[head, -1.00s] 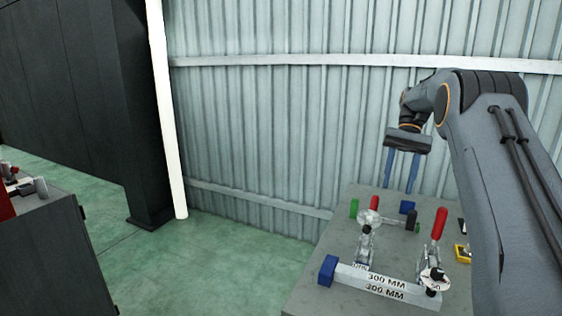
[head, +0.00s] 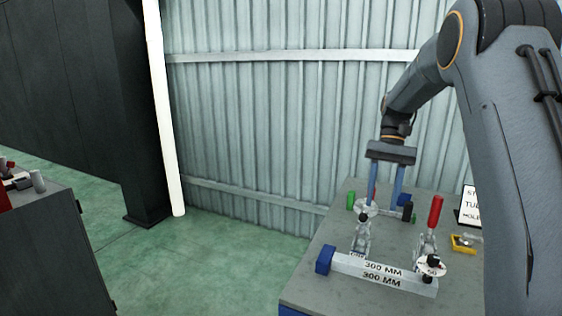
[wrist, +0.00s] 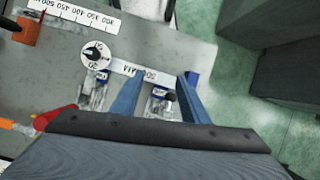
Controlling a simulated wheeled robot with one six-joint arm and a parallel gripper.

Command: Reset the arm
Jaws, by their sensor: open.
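My arm reaches from the right of the head view over the grey workbench. My gripper (head: 383,190) has two blue fingers that point down, spread apart with nothing between them. It hangs over the back part of the bench, behind the 300 MM bar (head: 375,271). Whether the fingertips touch anything cannot be told from the head view.
A corrugated wall stands behind. Green floor (head: 215,265) is free left of the bench; a dark cabinet (head: 50,255) stands further left.

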